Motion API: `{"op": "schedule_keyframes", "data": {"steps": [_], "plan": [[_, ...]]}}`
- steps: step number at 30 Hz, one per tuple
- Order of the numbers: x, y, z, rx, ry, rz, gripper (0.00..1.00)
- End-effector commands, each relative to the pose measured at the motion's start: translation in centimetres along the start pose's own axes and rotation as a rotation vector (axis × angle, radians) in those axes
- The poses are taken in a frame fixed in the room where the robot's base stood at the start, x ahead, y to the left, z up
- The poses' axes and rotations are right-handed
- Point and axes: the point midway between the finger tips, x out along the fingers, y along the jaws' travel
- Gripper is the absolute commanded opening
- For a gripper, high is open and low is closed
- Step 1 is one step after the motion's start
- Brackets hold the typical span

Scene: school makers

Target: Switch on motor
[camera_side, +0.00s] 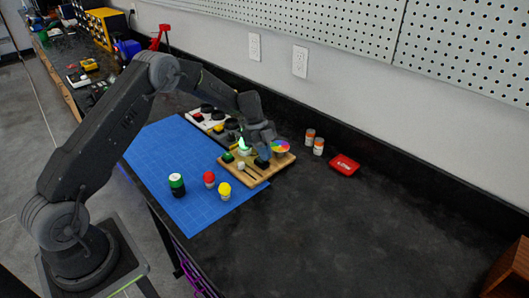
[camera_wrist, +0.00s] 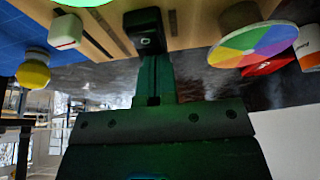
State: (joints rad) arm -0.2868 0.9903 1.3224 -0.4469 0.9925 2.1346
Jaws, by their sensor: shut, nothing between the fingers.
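A light wooden board (camera_side: 262,174) sits at the right edge of the blue mat.
A green-topped jar (camera_side: 177,185), a red-topped jar (camera_side: 209,179) and a yellow-topped jar (camera_side: 224,191) stand on the blue mat (camera_side: 160,155).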

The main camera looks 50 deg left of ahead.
Motion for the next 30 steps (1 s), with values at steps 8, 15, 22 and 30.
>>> {"op": "schedule_keyframes", "data": {"steps": [8, 15, 22, 30], "plan": [[1.0, 0.1, -0.2, -0.001, -0.092, 0.005, 0.0], [1.0, 0.2, 0.2, -0.004, -0.092, 0.009, 0.0], [0.4, 0.3, 1.2, -0.005, -0.093, 0.01, 0.0], [0.2, 0.3, 1.5, -0.005, -0.093, 0.01, 0.0]]}}
